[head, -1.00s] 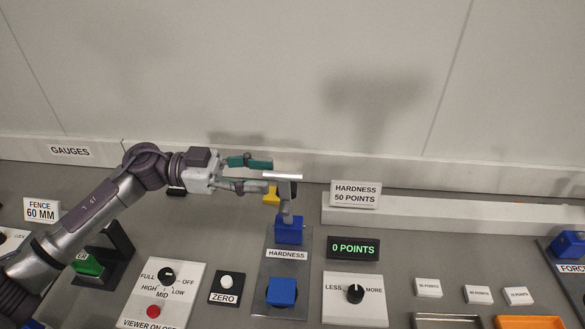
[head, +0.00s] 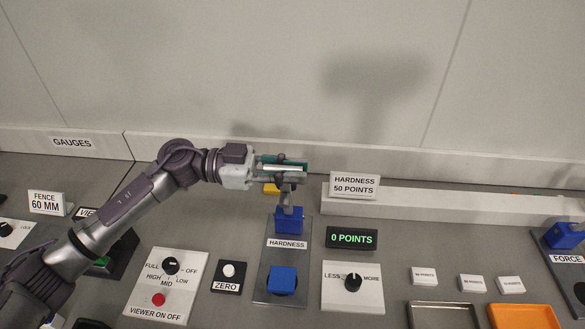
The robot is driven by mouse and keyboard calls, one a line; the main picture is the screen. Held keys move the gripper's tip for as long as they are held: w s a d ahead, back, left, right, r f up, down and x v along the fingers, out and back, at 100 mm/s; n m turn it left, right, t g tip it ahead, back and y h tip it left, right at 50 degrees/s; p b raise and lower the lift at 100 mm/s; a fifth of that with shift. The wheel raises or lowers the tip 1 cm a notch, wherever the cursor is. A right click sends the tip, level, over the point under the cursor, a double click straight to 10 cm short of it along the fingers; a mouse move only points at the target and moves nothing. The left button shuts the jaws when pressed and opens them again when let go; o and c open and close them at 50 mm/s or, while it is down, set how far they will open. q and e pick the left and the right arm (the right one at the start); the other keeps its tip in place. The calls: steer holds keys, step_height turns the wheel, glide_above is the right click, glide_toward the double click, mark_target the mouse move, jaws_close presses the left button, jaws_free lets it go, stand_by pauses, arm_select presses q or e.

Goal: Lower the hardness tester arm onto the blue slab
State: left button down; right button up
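The hardness tester stands on a dark plate labelled HARDNESS, with a blue base block (head: 289,221) at its back. Its arm (head: 288,194) points up from that block and ends in a pale crossbar handle (head: 284,168). The blue slab (head: 283,281) lies at the front of the plate, with the raised arm clear of it. My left gripper (head: 286,167) reaches in from the left, its teal fingers closed above and below the handle. The fingers hide part of the handle. My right gripper is not in view.
A display (head: 352,238) right of the tester reads 0 POINTS. A sign (head: 354,185) reads HARDNESS 50 POINTS. A LESS/MORE knob panel (head: 353,287) and a ZERO button (head: 229,271) flank the plate. Small point cards, a grey tray (head: 443,307) and an orange tray (head: 527,317) are at right.

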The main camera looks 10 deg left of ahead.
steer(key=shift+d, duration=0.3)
